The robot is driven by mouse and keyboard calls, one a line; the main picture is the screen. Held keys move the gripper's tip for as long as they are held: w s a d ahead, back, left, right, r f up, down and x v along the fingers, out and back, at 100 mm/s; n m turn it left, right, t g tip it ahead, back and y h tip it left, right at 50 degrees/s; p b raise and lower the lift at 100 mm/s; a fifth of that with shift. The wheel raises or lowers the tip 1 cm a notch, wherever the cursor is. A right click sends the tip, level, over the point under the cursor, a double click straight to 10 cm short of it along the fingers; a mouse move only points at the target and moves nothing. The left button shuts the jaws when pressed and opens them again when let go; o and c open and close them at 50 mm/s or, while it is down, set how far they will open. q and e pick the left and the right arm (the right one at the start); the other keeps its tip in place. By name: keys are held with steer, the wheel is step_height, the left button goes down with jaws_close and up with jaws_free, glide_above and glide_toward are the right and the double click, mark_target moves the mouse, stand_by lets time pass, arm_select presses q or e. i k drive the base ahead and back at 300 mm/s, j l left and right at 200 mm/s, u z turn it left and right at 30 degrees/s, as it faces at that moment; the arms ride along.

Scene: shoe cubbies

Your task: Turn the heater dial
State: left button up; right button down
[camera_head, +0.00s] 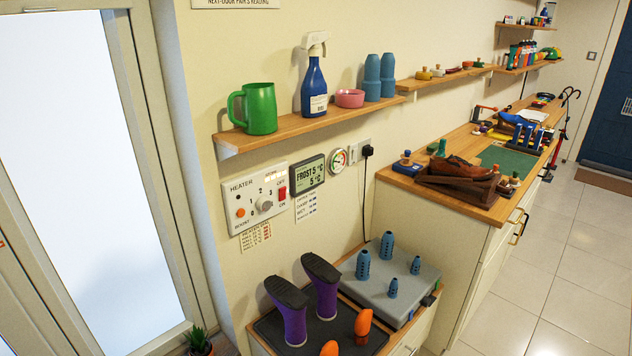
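The heater panel (256,197) is a white plate on the cream wall, left of centre, marked HEATER. Its dial (265,204) is a pale round knob with numbers around it. An orange round button or lamp (240,212) sits left of the dial, and a red switch (282,193) marked ON sits to its right. The way the dial's pointer faces is too small to tell. Neither of my grippers shows in the head view.
A wooden shelf (300,127) with a green mug (259,108) and a spray bottle (314,80) juts out above the panel. A display (308,175) reads FROST 5 °C.

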mark_target(263, 203)
steer(key=i+j+u, duration=0.1)
steer(key=i+j, duration=0.25)
steer(key=j, duration=0.2)
steer(key=i+j+u, duration=0.15)
steer(key=i+j, duration=0.25)
steer(key=j, duration=0.15)
